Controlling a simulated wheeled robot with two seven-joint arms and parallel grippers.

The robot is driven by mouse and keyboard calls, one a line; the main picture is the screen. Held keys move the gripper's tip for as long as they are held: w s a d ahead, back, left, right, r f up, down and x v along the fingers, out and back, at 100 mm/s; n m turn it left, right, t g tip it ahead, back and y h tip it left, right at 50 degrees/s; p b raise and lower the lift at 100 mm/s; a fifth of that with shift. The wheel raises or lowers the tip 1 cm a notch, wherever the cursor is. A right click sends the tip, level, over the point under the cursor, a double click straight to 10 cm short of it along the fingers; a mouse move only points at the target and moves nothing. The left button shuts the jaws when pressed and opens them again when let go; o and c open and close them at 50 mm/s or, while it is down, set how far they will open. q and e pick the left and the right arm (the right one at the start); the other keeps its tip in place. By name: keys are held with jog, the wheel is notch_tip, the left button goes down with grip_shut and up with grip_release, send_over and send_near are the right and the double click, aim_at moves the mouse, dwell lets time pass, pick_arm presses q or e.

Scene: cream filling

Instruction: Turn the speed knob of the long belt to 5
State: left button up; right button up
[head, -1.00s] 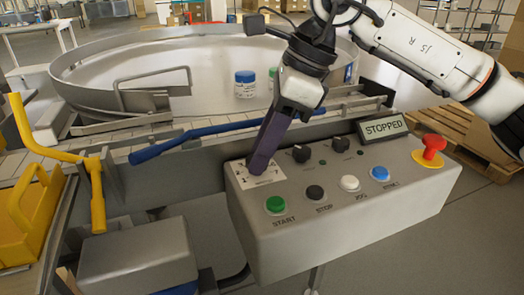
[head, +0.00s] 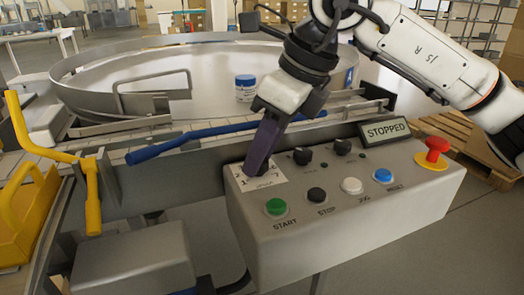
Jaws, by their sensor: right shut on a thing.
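The grey control box (head: 345,225) stands at the lower right with a white dial plate (head: 272,177) at its left end. My right gripper (head: 256,168) reaches down from above, its dark purple fingers shut on the speed knob at that plate. The fingers hide the knob and part of the dial, so its setting cannot be read. The digits 1 and 7 show at the plate's edges. The long belt (head: 115,157) runs behind the box. My left gripper is not in view.
A round turntable (head: 200,70) with a blue-capped jar (head: 245,88) stands behind. A yellow handle (head: 92,190) is at left.

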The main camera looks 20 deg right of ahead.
jog(key=o, duration=1)
jog(key=p+v, duration=0.2)
jog(key=v, duration=0.8)
jog(key=shift+r, duration=0.2)
jog(key=shift+f, duration=0.1)
